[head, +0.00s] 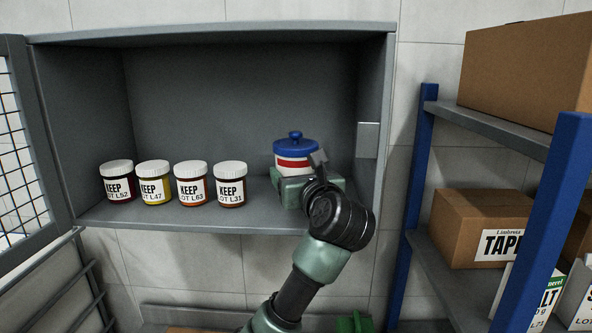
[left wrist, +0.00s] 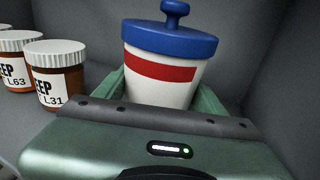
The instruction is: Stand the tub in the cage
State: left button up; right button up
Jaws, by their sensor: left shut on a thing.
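The tub (head: 296,161) is white with a red band and a blue knobbed lid. It is upright in the right part of the grey cage (head: 240,80), whose mesh door (head: 15,150) stands open at the left. My left gripper (head: 300,186) is shut on the tub low down. In the left wrist view the tub (left wrist: 160,72) sits between the green fingers of the gripper (left wrist: 165,98). The gripper hides the tub's base, so I cannot tell whether it touches the cage floor. My right gripper is not in view.
Several white-lidded KEEP jars (head: 192,186) stand in a row on the cage floor, left of the tub, with a gap between. The cage's right wall (head: 370,90) is close on the tub's right. A blue-post shelf (head: 411,200) with cartons (head: 480,225) stands at the right.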

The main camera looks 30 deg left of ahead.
pick_arm(q)
jog(key=shift+d, duration=0.1)
jog(key=shift+f, duration=0.15)
jog(key=o, duration=1.8)
jog(key=shift+o, duration=0.8)
jog(key=shift+r, duration=0.25)
jog(key=b+v, duration=0.2)
jog(key=v, duration=0.1)
jog(key=b+v, duration=0.2)
jog(key=v, duration=0.2)
jog(key=b+v, duration=0.2)
jog(key=v, duration=0.1)
jog(key=shift+s+d+f, duration=0.15)
jog(key=shift+d+f, duration=0.05)
jog(key=shift+d, duration=0.2)
jog(key=shift+s+d+r, duration=0.2)
jog(key=shift+s+d, duration=0.2)
jog(key=shift+s, duration=0.15)
